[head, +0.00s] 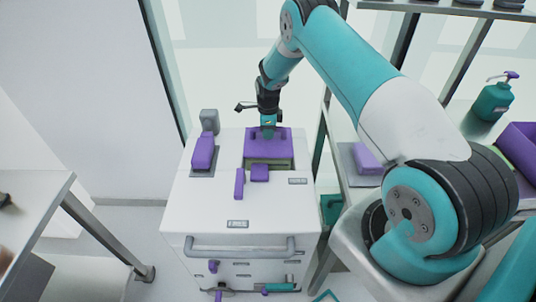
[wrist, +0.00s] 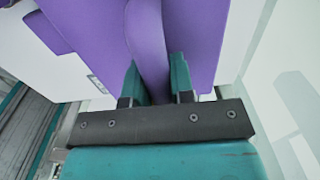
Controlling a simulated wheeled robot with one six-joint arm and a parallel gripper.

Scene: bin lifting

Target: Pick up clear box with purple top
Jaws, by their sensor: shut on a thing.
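The clear box with the purple top (head: 254,149) is at the back of the white cart's top, right of centre. A narrow paler band shows under its purple lid. My gripper (head: 268,130) reaches down onto the lid from above. In the wrist view, the two teal fingers of my gripper (wrist: 154,78) are shut on a raised purple handle (wrist: 149,45) on the lid. The wide purple lid surface (wrist: 206,35) extends beside the fingers. Whether the box is clear of the cart top cannot be told.
The white cart top (head: 200,212) also carries a purple item (head: 203,153) on a grey stand at left, and a slim purple block (head: 239,184) and small purple block (head: 259,173) in front. A shelf with a purple box (head: 367,158) stands right. A grey table (head: 30,195) is left.

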